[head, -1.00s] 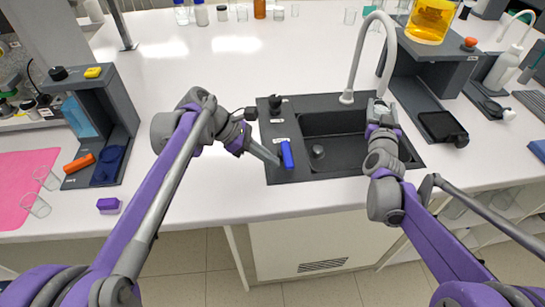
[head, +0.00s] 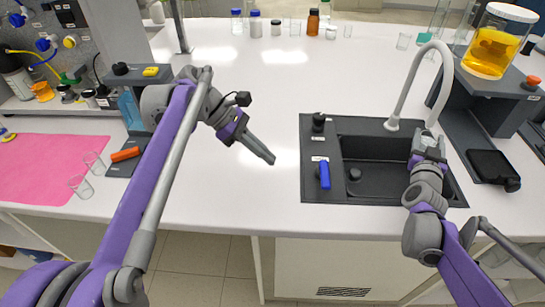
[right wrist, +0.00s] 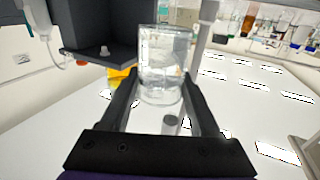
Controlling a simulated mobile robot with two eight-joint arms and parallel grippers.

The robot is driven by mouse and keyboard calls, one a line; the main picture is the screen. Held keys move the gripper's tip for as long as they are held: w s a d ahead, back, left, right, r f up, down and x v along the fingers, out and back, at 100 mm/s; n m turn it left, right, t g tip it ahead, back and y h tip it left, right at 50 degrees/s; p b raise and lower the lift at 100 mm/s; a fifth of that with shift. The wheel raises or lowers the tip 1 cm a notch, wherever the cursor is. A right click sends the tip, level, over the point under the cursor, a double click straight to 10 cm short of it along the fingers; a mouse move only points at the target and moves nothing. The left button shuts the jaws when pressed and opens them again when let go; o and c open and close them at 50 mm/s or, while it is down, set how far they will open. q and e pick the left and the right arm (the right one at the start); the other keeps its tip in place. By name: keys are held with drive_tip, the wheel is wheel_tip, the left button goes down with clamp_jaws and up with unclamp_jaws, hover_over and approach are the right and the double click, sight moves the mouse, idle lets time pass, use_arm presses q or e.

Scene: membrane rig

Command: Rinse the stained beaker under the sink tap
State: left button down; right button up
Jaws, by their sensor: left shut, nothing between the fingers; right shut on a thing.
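A clear glass beaker (right wrist: 162,75) is upright between the fingers of my right gripper (right wrist: 160,92) in the right wrist view; I cannot make out a stain on it. In the head view my right gripper (head: 430,140) is over the right part of the black sink (head: 330,195), close to the tap spout (head: 440,62); the beaker is hidden there. I see no clear water stream. The blue tap handle (head: 324,175) stands on the sink's left panel. My left gripper (head: 268,157) is shut and empty above the counter, left of the sink and apart from the handle.
A jar of orange liquid (head: 490,45) stands on a grey stand right of the sink. Bottles and glassware line the back.

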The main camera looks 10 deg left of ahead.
drive_tip(key=shift+s, duration=0.15)
drive_tip(key=s+d+p, duration=0.2)
drive_tip(key=s+p, duration=0.1)
drive_tip(key=s, duration=0.4)
drive_tip(key=shift+s+p, duration=0.25)
drive_tip(key=shift+p, duration=0.15)
idle(0.4)
idle(1.2)
drive_tip(key=s+d+r+p, duration=0.1)
drive_tip(key=s+r+p, duration=0.2)
drive_tip(key=s+r, duration=0.1)
drive_tip(key=shift+s, duration=0.45)
idle(1.5)
